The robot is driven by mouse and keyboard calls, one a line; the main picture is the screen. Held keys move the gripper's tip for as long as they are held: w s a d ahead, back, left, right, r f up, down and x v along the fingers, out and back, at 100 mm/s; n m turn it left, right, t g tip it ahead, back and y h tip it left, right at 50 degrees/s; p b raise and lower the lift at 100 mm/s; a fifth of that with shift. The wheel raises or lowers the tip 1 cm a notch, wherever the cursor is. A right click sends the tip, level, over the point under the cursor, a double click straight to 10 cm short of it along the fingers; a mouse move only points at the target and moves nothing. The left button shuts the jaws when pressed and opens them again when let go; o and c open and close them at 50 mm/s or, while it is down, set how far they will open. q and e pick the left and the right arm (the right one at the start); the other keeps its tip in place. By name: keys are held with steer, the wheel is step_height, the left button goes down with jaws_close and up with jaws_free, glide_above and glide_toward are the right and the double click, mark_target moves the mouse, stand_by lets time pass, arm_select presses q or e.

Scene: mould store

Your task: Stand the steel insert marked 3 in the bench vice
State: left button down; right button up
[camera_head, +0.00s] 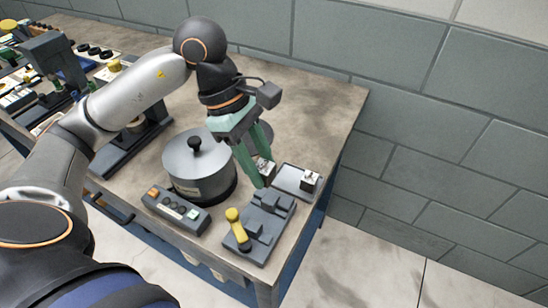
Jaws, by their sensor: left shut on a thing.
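My left gripper (264,176) has green fingers pointing down and is shut on a small steel insert (264,166), mostly hidden between the fingers. Its marking cannot be read. The insert looks apart from the vice. A second small steel insert (308,181) sits on a dark flat tray (290,178) right of the gripper; its marking is too small to read. My right gripper is not in view.
A round grey lidded pot (198,168) with a black knob stands left of the vice. A control box (175,209) with coloured buttons lies in front of it. The bench (325,110) is bare at the back right, and its right edge runs close beside the tray.

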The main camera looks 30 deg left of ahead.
arm_select(q)
steer(key=s+r+p, duration=0.1)
steer(key=s+r, duration=0.3)
steer(key=r, duration=0.1)
steer(key=shift+d+p, duration=0.2)
steer(key=shift+p, duration=0.2)
stand_by(0.4)
